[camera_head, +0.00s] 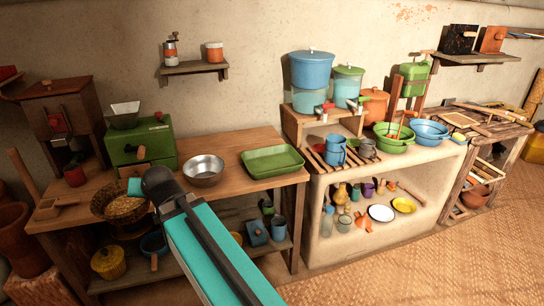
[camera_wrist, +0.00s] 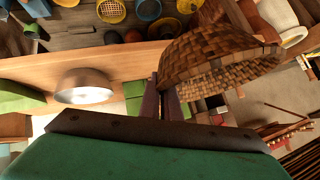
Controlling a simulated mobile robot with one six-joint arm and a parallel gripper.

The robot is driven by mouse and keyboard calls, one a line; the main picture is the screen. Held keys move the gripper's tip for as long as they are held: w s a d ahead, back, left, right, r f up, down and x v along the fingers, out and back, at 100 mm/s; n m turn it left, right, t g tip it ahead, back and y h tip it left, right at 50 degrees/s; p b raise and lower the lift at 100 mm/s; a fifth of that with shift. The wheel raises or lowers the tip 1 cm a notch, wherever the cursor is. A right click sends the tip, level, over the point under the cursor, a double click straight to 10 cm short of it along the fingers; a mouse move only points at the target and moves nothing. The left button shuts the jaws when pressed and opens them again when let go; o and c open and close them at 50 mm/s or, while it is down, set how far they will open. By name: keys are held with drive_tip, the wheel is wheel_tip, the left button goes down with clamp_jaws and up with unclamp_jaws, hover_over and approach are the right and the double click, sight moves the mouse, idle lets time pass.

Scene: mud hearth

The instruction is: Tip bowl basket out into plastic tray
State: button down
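The bowl basket (camera_head: 104,197) is a brown woven bowl with tan grain-like contents, at the left front of the wooden table in the head view. In the wrist view its woven side (camera_wrist: 215,62) fills the upper right; its contents are hidden there. My gripper (camera_head: 136,188) is at the basket's right rim. In the wrist view its fingers (camera_wrist: 168,100) are close together on the basket's edge and look shut on it. The green plastic tray (camera_head: 272,174) lies on the table to the right; it shows partly at the left of the wrist view (camera_wrist: 18,98).
A metal bowl (camera_head: 203,171) stands on the table between basket and tray. A green box mill (camera_head: 142,145) and a wooden grinder (camera_head: 62,115) stand behind the basket. Yellow (camera_head: 108,264) and blue pots are on the shelf below. My arm spans the table front.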

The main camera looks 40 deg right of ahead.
drive_tip(key=shift+w+a, duration=0.2)
drive_tip(key=shift+w, duration=0.25)
drive_tip(key=shift+d, duration=0.15)
